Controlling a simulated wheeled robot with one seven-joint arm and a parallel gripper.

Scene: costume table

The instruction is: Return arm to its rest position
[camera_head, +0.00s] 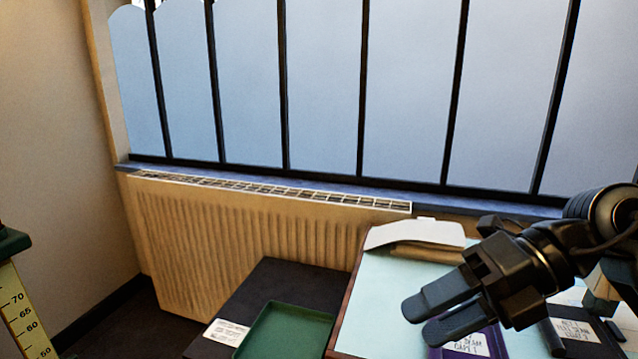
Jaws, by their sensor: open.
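My gripper (428,318) is at the lower right, at the end of my black arm, which comes in from the right edge. Its two dark fingers point left and down, with a narrow gap between them. Nothing shows between the fingers. The gripper is in front of the light blue table top (385,290) and hides part of it. A purple item with a white handwritten label (468,345) shows just below the gripper, partly hidden by it. I cannot tell the height of the gripper above the table.
A dark labelled case (575,330) lies right of the gripper. A white curved object (415,235) lies at the table's back edge. A green tray (287,330) sits on a black surface (290,280) left of the table. A radiator (240,235) stands under the window behind.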

